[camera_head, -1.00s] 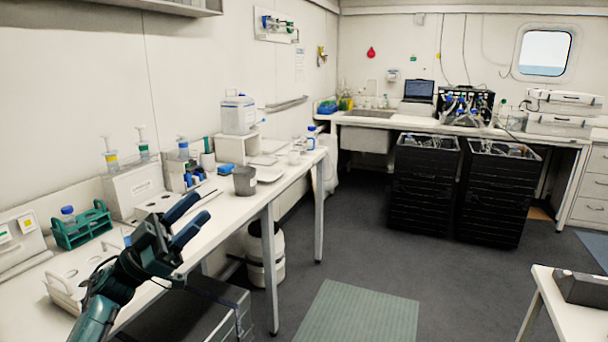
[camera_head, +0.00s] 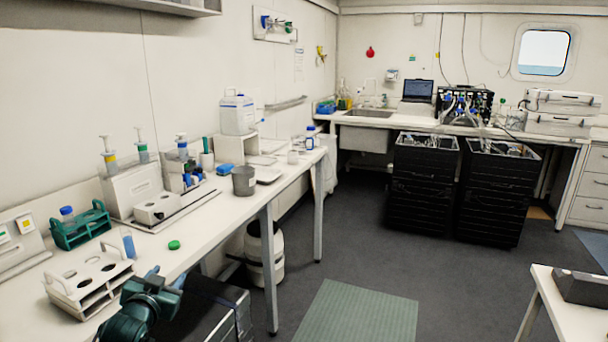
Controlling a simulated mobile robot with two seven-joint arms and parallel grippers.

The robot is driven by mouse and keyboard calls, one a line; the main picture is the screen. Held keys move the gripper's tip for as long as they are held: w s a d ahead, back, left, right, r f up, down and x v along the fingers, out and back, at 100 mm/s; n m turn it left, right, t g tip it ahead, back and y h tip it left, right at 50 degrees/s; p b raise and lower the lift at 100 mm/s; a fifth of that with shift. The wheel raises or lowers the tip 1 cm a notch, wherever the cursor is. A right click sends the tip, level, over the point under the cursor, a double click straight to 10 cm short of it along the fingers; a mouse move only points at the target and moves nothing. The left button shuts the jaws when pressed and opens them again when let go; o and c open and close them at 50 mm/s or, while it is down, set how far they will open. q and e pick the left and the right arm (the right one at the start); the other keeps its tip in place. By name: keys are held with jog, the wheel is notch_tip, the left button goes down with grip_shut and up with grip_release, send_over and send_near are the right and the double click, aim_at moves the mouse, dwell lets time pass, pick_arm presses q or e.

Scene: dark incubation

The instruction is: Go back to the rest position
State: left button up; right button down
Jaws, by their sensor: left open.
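My left gripper (camera_head: 165,278) is low at the front edge of the long left bench (camera_head: 215,205), beside the white tube rack (camera_head: 92,282). Its blue fingers are foreshortened and partly hidden behind its own wrist; it is open, and nothing shows between the fingers. My right gripper is not in view.
A blue tube (camera_head: 128,243) stands at the white rack's far side, and a green cap (camera_head: 174,245) lies on the bench. A teal rack (camera_head: 82,230) and a grey cup (camera_head: 244,181) stand farther back. A black case (camera_head: 215,308) is below the bench edge. The floor (camera_head: 350,250) is mostly clear.

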pick_arm(q)
jog(key=s+d+f+g+h, duration=0.1)
jog(key=s+d+f, duration=0.4)
jog(key=s+f, duration=0.25)
jog(key=s+d+f+g+h, duration=0.1)
jog(key=s+d+f+g, duration=0.1)
jog(key=s+d+f, duration=0.45)
jog(key=s+d+f+g+h, duration=0.1)
jog(key=s+d+f, duration=0.1)
jog(key=s, duration=0.8)
jog(key=s+d+f+g+h, duration=0.1)
jog(key=s+d+f, duration=0.1)
jog(key=s, duration=0.9)
jog(key=shift+d, duration=0.75)
jog(key=shift+f, duration=0.1)
